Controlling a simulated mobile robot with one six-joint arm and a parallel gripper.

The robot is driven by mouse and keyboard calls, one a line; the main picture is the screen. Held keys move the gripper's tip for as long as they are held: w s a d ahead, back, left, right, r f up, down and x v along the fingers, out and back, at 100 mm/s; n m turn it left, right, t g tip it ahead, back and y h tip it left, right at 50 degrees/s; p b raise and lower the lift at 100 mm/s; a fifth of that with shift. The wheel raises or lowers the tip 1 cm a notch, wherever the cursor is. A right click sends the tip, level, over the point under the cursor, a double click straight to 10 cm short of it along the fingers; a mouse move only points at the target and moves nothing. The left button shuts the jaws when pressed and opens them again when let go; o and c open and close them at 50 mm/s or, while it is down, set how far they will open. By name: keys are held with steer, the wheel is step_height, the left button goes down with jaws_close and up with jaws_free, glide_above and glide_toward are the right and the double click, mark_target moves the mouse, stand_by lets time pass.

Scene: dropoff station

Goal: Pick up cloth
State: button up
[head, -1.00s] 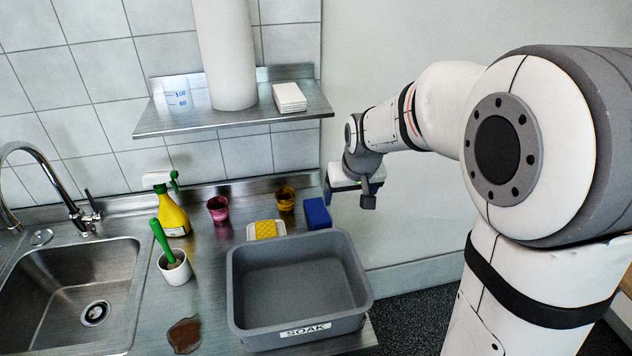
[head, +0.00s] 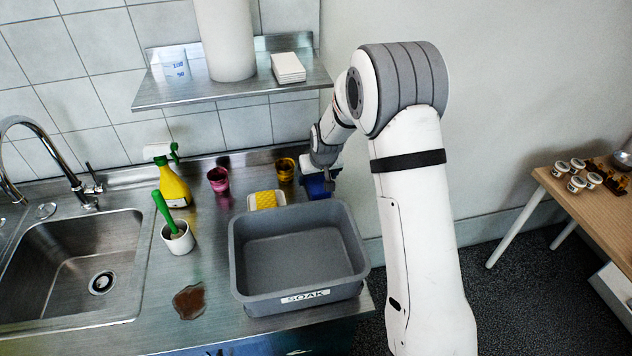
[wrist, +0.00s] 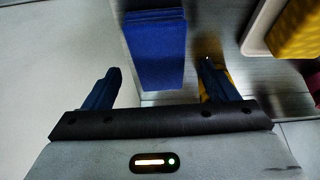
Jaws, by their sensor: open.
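The blue cloth (head: 318,188), a folded block, lies on the steel counter behind the grey tub's right end, partly hidden by my gripper. It also shows in the wrist view (wrist: 155,45). My gripper (head: 325,172) is open and just above or at the cloth. In the wrist view, its two fingers (wrist: 160,75) stand on either side of the cloth's near end, with visible gaps on both sides. I cannot tell how far above the cloth the fingertips are.
The grey SOAK tub (head: 350,265) stands in front. A shelf (head: 240,92) hangs above. The counter ends just right of the cloth.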

steer(key=shift+p+x, duration=0.3)
steer(key=shift+x, duration=1.2)
steer(key=shift+c, duration=0.6)
steer(key=c, duration=0.9)
steer(key=shift+c, duration=0.2)
steer(key=shift+r+b, duration=0.5)
steer(key=shift+r, duration=0.35)
steer(key=shift+w+d+r+b, duration=0.1)
steer(key=shift+d+r+b, duration=0.45)
steer(key=shift+r, duration=0.25)
steer(key=w+d+b, duration=0.3)
steer(key=d+b, duration=0.2)
steer(key=d, duration=1.1)
steer(key=shift+w+d, duration=0.2)
steer(key=shift+d, duration=0.15)
steer(key=shift+r, duration=0.1)
